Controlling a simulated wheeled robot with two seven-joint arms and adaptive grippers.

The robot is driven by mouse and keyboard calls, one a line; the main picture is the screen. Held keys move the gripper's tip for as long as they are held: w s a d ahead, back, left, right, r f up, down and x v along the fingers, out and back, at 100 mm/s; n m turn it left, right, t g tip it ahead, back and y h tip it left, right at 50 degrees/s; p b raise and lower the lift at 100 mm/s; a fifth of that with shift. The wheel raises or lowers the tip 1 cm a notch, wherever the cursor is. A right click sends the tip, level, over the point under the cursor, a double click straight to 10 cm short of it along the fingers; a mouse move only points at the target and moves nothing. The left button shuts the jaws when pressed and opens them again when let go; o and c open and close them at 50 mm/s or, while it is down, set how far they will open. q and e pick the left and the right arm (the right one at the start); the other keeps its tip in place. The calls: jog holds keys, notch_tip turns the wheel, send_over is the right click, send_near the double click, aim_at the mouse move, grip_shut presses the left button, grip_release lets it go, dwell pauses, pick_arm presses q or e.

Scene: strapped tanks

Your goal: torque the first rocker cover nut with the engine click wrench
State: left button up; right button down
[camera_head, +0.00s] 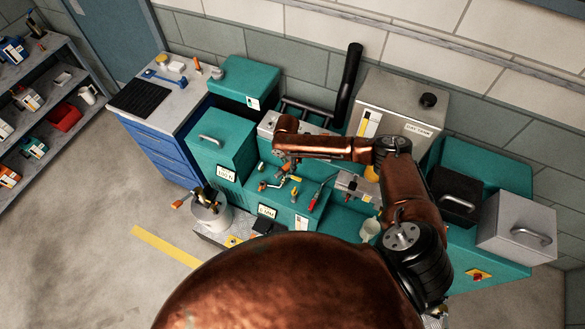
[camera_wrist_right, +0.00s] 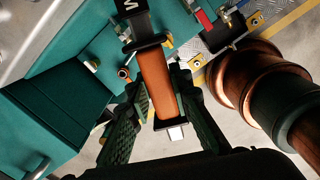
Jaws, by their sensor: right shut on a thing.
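My right gripper (camera_wrist_right: 158,88) is shut on a tool with an orange-brown grip and black collars (camera_wrist_right: 157,68), which I take to be the click wrench. The tool's far end runs out of the top of the wrist view. In the head view my right arm reaches left over the teal engine block (camera_head: 312,218), and its gripper (camera_head: 284,160) is small, partly hidden and hangs over the engine's left part. The wrench cannot be made out clearly there. I cannot pick out the first rocker cover nut for sure. My left gripper is not in view.
A day tank (camera_head: 395,103) stands behind the engine. A teal box with a handle (camera_head: 220,150) and a blue cabinet (camera_head: 165,150) are at the left. A can with tools (camera_head: 211,212) stands on the front left. Black and grey boxes (camera_head: 517,225) are at the right. Floor is clear at left.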

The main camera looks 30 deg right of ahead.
jog(key=shift+w, duration=0.3)
jog(key=shift+a, duration=0.1)
jog(key=shift+w+a+m+b, duration=0.2)
jog(key=shift+w+m+b, duration=0.35)
jog(key=shift+w+m, duration=0.9)
jog(key=shift+w+r+n, duration=0.1)
jog(key=shift+w+n, duration=0.15)
jog(key=w+m+b, duration=0.2)
jog(key=w, duration=0.1)
jog(key=shift+w, duration=0.2)
